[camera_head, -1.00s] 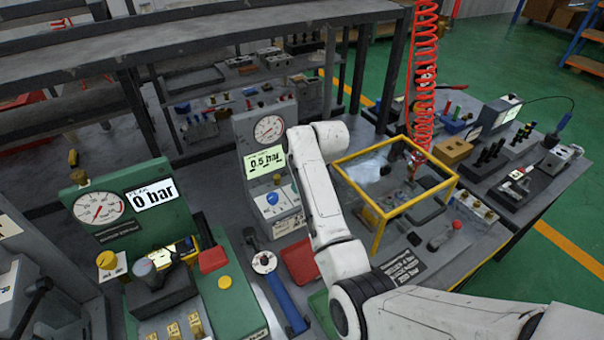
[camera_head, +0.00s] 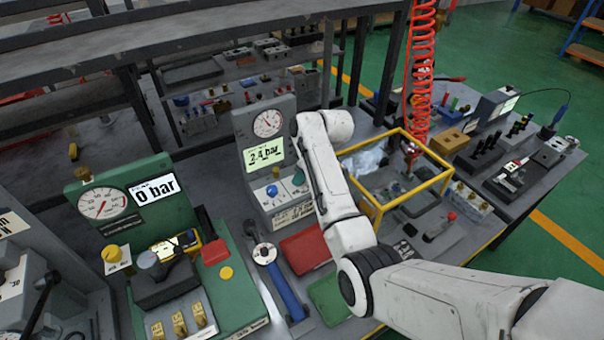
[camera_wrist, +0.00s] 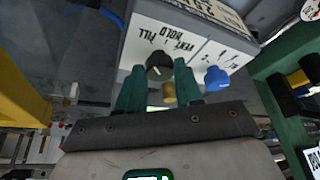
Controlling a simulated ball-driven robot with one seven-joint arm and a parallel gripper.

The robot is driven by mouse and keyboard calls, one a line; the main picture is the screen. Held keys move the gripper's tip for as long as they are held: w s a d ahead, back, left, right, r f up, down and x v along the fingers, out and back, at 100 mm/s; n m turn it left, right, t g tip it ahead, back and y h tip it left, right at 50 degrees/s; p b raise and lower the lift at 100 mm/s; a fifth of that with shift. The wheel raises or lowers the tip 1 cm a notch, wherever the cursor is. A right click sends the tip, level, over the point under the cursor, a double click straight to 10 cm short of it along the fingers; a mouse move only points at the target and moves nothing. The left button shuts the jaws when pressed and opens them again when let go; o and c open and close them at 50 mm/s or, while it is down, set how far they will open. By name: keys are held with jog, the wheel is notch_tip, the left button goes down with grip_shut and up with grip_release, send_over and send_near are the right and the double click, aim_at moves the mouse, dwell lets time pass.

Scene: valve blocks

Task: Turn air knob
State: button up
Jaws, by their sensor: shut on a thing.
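A grey valve block (camera_head: 240,128) stands behind the front row, with a round gauge (camera_head: 267,123) and a lit display (camera_head: 264,157) reading about 2.4 bar. A blue knob (camera_head: 272,190) is on its lower face. In the wrist view a dark knob (camera_wrist: 160,66) sits on a white label lettered FILL, HOLD and VENT, beside the blue knob (camera_wrist: 216,78). My gripper (camera_wrist: 160,76) has its two green fingers on either side of the dark knob, shut on it. In the head view a finger (camera_head: 298,178) shows right of the blue knob; my arm hides most of the rest.
A green block (camera_head: 190,205) with a gauge and a 0 bar display stands at left. A yellow-framed case (camera_head: 405,208) is close on the right of my arm. A red tray (camera_head: 306,249) and a blue-handled tool (camera_head: 285,292) lie in front.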

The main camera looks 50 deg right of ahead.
jog(key=o, duration=1)
jog(key=shift+o, duration=0.2)
jog(key=b+v, duration=0.1)
jog(key=v, duration=0.9)
jog(key=shift+s+r, duration=0.15)
jog(key=shift+r, duration=0.15)
jog(key=shift+d, duration=0.1)
